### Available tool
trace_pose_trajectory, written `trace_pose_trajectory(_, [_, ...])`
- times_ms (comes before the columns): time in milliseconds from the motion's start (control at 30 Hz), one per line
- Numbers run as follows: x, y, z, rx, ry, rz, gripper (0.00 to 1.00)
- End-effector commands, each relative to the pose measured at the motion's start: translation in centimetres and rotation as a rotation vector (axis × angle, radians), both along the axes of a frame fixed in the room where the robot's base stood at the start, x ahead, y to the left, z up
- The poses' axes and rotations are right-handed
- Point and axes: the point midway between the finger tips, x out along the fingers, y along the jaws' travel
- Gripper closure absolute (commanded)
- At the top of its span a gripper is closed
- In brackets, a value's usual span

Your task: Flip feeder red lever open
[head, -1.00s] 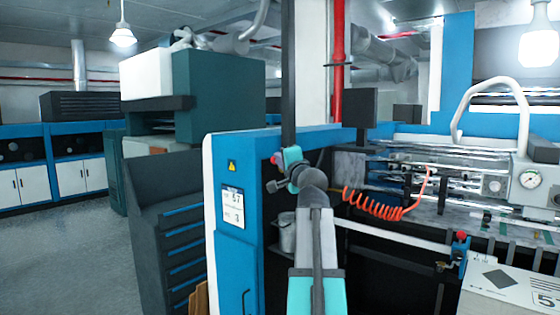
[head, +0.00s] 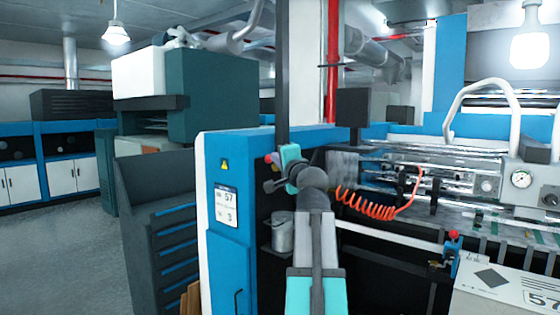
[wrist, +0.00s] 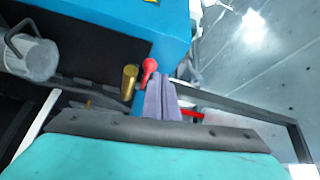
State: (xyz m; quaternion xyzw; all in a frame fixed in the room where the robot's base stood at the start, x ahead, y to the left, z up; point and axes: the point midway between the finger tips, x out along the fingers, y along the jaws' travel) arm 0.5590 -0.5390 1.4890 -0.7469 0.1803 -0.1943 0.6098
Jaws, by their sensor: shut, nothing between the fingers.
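A red lever (wrist: 149,66) with a rounded end shows in the wrist view, beside a brass cylinder (wrist: 129,80). My gripper (wrist: 160,82) is shut and empty, its two grey fingers together just right of the lever and very close to it. I cannot tell whether they touch. In the head view a small red end (head: 268,158), which looks like the same lever, shows left of my arm's turquoise wrist, by the blue feeder cabinet (head: 226,180). My fingers are not clear there.
A metal can (head: 282,235) hangs on the cabinet's dark side; it also shows in the wrist view (wrist: 32,58). A coiled orange hose (head: 365,207) and a second red knob (head: 453,234) on a blue bracket are to the right. Open floor (head: 60,250) lies left.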

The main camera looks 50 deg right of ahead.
Motion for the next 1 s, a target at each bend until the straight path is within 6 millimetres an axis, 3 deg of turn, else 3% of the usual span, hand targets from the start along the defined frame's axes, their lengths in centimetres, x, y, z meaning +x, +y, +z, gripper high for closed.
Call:
trace_pose_trajectory(200, [0.5, 3.8, -0.5, -0.002, -0.001, 0.003, 1.00])
trace_pose_trajectory(400, [1.0, 6.2, -0.5, -0.002, -0.001, 0.003, 1.00])
trace_pose_trajectory(633, [1.2, 7.3, -0.5, 0.000, 0.000, 0.003, 1.00])
trace_pose_trajectory(1000, [1.2, 7.3, -0.5, 0.000, 0.000, 0.003, 1.00])
